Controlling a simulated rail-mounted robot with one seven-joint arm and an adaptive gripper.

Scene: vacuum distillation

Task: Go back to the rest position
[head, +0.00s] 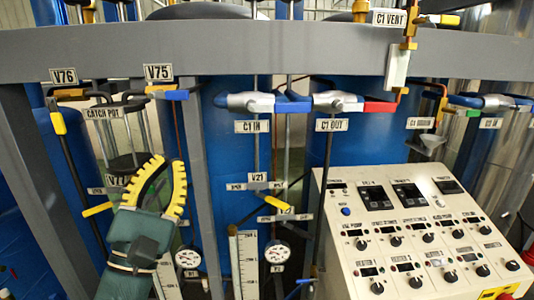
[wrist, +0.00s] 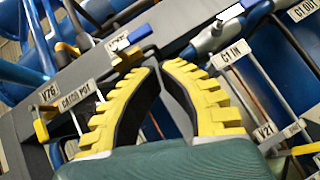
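My gripper (head: 168,163) is at the lower left of the head view, pointing up in front of the rack. Its yellow ribbed fingers curve in towards each other. In the wrist view the fingertips (wrist: 161,67) come almost together, and nothing shows held between them. The V75 valve, with its blue handle (head: 173,94), is just above the fingertips in the head view. In the wrist view that blue handle (wrist: 139,34) lies beyond the tips, with no contact that I can make out.
A grey beam (head: 270,50) crosses above the gripper, and a grey post (head: 198,170) stands right of it. The C1 IN valve (head: 250,101) and V21 valve (head: 277,203) are to the right. A control panel (head: 400,205) fills the lower right. Blue tanks (head: 228,150) stand behind.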

